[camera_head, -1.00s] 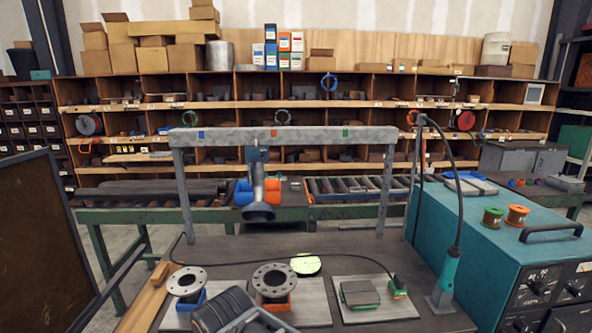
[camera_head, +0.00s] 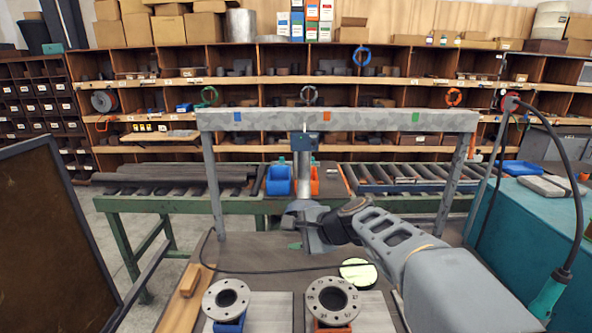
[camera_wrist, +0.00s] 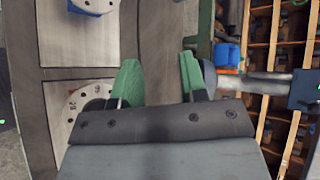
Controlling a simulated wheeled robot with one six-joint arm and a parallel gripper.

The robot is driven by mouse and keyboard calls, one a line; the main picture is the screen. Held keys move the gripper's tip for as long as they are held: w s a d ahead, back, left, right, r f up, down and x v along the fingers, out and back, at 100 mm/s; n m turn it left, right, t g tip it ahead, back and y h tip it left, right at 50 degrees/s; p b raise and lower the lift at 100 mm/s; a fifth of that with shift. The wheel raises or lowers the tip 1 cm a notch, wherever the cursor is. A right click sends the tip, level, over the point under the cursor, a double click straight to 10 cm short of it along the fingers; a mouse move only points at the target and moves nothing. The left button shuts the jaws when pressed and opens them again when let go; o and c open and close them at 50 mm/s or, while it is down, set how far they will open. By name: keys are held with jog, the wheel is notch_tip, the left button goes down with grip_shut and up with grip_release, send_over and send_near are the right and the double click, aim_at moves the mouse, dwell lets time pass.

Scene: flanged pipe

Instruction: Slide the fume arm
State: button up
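The fume arm (camera_head: 304,170) hangs from a grey overhead rail (camera_head: 370,122) marked blue, orange and green. Its blue carriage (camera_head: 304,142) sits just left of the orange mark. In the head view my gripper (camera_head: 297,232) is at the tube's lower end and hides most of the hood. In the wrist view my gripper (camera_wrist: 159,68) has its two green fingers wide apart with nothing between them. The dark hood (camera_wrist: 209,78) and pale tube (camera_wrist: 252,86) are just to the right of the right finger; I cannot tell whether they touch.
Two flanges (camera_head: 227,298) (camera_head: 333,300) stand on plates on the bench below, with a round pale-green disc (camera_head: 358,272) behind. A black cable (camera_head: 250,270) crosses the bench. A teal machine (camera_head: 530,235) stands at right, a dark panel (camera_head: 50,240) at left.

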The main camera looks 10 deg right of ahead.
jog(key=w+d+r+m+t+y, duration=0.1)
jog(key=w+d+r+m+t, duration=0.15)
jog(key=w+m, duration=0.5)
jog(key=m+t+h, duration=0.2)
jog(key=m+t, duration=0.4)
jog(key=m, duration=0.3)
send_near(296, 175)
notch_tip(296, 175, up, 2)
jog(key=s+d, duration=0.1)
jog(key=s, duration=0.2)
jog(key=shift+m, duration=0.25)
jog(key=p+x, duration=0.1)
jog(key=x, duration=0.3)
jog(key=p+x, duration=0.2)
jog(key=x, duration=0.3)
jog(key=p+x, duration=0.2)
jog(key=x, duration=0.2)
jog(key=shift+w+d+r, duration=0.1)
jog(key=shift+w+r, duration=0.15)
jog(key=shift+w, duration=0.25)
jog(key=shift+c, duration=0.2)
grip_shut()
